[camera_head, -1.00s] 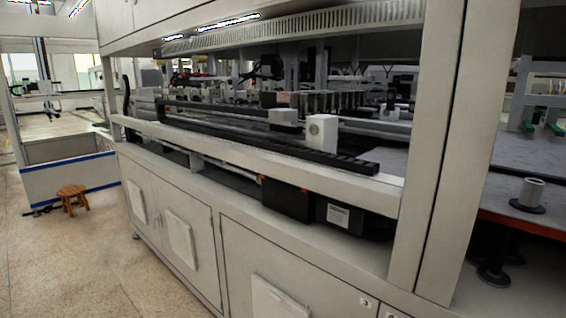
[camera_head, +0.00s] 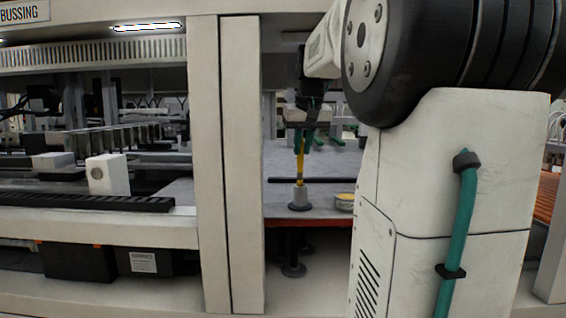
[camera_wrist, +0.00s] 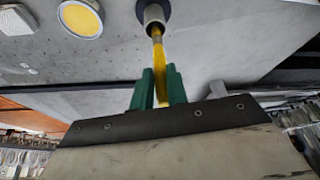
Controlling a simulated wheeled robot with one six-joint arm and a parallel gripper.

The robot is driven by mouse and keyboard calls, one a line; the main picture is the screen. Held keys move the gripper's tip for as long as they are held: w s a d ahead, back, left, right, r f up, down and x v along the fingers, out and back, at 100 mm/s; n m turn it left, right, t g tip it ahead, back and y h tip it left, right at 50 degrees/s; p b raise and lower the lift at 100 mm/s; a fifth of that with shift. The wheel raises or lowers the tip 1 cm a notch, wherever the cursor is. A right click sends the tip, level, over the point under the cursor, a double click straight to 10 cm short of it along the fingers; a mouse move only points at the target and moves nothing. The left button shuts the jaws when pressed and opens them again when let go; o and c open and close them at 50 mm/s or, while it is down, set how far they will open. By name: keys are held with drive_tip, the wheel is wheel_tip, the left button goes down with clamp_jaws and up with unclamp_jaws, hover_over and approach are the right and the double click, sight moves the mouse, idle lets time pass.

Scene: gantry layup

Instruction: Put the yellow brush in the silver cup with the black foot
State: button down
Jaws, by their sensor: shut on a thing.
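The silver cup (camera_head: 299,196) stands upright on its round black foot (camera_head: 299,207) on the grey table, near the front edge. My gripper (camera_head: 304,141) is above it, its green fingers shut on the yellow brush (camera_head: 300,166). The brush hangs nearly upright, its lower end at the cup's mouth; I cannot tell how far inside it is. In the wrist view, the brush (camera_wrist: 160,65) runs from between the green fingers (camera_wrist: 158,85) to the mouth of the cup (camera_wrist: 153,14). Its upper part is hidden by my gripper.
A round tin with a yellow top (camera_head: 345,201) stands just right of the cup; it shows in the wrist view (camera_wrist: 80,18). A dark bar (camera_head: 313,180) lies behind the cup. A pale upright post (camera_head: 240,160) stands to the left. The grey tabletop (camera_head: 270,160) around is mostly clear.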

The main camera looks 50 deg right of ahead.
drive_tip(key=shift+f, duration=2.4)
drive_tip(key=c, duration=1.4)
unclamp_jaws()
drive_tip(key=shift+f, duration=0.1)
drive_tip(key=shift+r, duration=0.3)
approach(302, 168)
drive_tip(key=shift+f, duration=0.1)
